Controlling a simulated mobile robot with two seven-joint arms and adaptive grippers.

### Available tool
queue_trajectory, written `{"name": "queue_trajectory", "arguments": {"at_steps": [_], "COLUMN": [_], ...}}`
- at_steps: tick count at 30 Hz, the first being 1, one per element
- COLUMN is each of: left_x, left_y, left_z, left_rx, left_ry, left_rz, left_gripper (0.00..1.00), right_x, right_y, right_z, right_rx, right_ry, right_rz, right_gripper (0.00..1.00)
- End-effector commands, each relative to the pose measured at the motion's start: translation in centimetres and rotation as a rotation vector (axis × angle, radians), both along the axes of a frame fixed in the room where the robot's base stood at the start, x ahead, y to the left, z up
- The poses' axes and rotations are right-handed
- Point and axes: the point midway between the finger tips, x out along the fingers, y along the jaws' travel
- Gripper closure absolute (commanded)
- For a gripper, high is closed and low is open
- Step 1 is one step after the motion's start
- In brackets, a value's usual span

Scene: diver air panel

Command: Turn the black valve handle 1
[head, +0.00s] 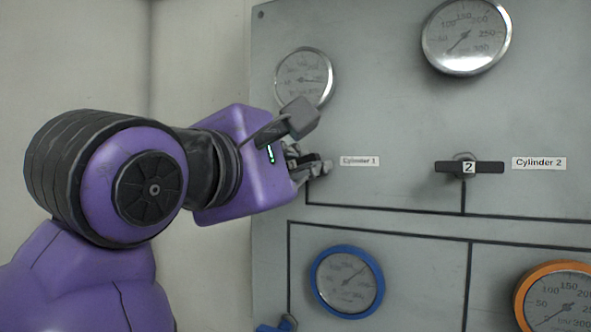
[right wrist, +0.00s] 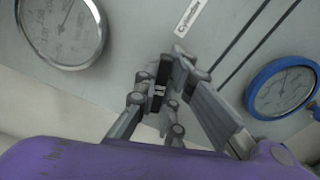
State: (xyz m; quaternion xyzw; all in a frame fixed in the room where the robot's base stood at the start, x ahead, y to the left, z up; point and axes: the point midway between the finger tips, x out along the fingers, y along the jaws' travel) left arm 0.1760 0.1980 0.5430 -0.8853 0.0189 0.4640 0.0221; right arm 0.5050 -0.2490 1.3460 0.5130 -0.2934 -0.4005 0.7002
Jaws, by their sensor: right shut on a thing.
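The black valve handle 1 (right wrist: 160,78) shows in the right wrist view between the fingers of my right gripper (right wrist: 168,92). The fingers are shut on it from both sides, and its white number tag is partly visible. In the head view my right gripper (head: 312,168) is at the panel, just left of the "Cylinder 1" label (head: 360,161). There the handle is mostly hidden by the gripper and fingers. My left gripper is not in view.
The grey panel (head: 400,110) carries a silver gauge (head: 304,80) above the gripper and a larger one (head: 466,38) at upper right. Black valve handle 2 (head: 485,168) stands to the right, horizontal. A blue-rimmed gauge (head: 347,282) and an orange-rimmed gauge (head: 556,298) are below.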

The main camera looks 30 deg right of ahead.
Motion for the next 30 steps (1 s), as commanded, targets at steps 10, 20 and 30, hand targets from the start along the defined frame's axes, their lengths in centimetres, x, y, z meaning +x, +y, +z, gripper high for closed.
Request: {"name": "queue_trajectory", "arguments": {"at_steps": [10,20,30], "left_x": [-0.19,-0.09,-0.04], "left_y": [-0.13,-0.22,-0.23], "left_z": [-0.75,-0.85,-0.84], "left_rx": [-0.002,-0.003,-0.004], "left_ry": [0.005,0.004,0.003], "left_rz": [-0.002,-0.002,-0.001], "left_gripper": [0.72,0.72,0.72], "right_x": [0.02,0.01,-0.01], "right_y": [-0.01,-0.01,-0.02], "right_z": [-0.14,-0.12,-0.08], "right_rx": [0.116,0.161,0.164], "right_ry": [-0.196,-0.271,-0.279], "right_rz": [0.000,0.000,0.000], "right_gripper": [1.00,1.00,1.00]}}
